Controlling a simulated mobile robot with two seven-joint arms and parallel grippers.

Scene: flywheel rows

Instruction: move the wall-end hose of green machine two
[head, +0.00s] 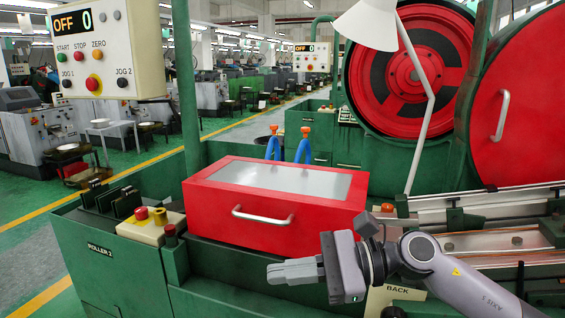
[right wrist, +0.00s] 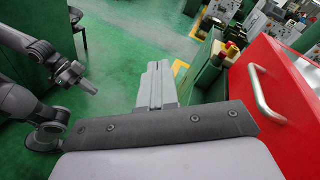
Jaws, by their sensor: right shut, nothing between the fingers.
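The green machine (head: 90,262) with a label that reads like "ROLLER 2" stands in front of me. Two blue hoses (head: 272,149) with orange ends rise side by side behind its red lidded box (head: 270,212). Their lower parts are hidden by the box, and I cannot tell which is the wall-end one. My right gripper (head: 272,273) is shut and empty in front of the box, below its handle and apart from the hoses. Its shut fingers also show in the right wrist view (right wrist: 156,85). My left gripper (right wrist: 82,82) shows only there, small, at the left; its opening is unclear.
A control panel (head: 110,45) hangs at upper left. Red and yellow buttons (head: 150,218) sit left of the box. A large red flywheel (head: 395,75), a red door (head: 525,100) and a white lamp (head: 375,25) stand behind at right. Green floor (right wrist: 120,60) is open at left.

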